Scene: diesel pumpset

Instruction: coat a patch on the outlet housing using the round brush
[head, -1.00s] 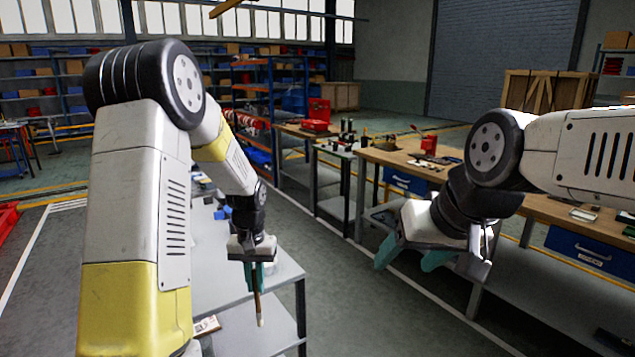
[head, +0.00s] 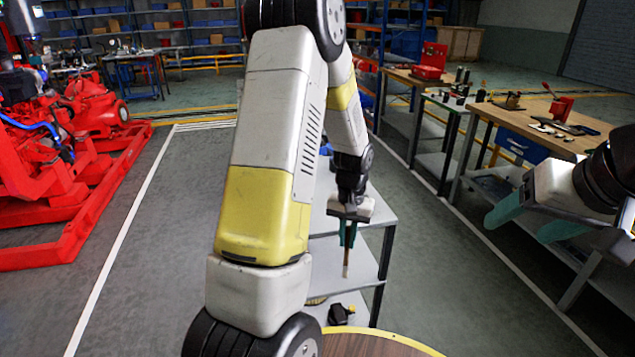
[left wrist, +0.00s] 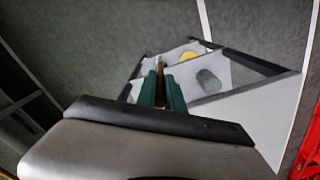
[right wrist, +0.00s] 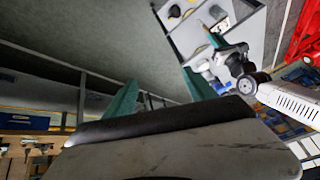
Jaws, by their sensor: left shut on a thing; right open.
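My left gripper (head: 348,236) is shut on the round brush (head: 346,262), a thin brown stick with a pale lower end that points down. It hangs beside the grey shelf cart. The brush also shows between the teal fingers in the left wrist view (left wrist: 160,72). My right gripper (head: 522,222) is open and empty, at the right near the workbench; its two teal fingers stand apart in the right wrist view (right wrist: 160,95). The red pumpset (head: 75,150) stands on the floor at the far left, partly cut off. I cannot tell which part of it is the outlet housing.
The grey shelf cart (head: 345,304) stands just behind my left gripper, with a dark item on its lowest shelf. A wooden-topped workbench (head: 560,140) with tools is at the right. Grey floor with a white line lies clear between the pumpset and my left arm.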

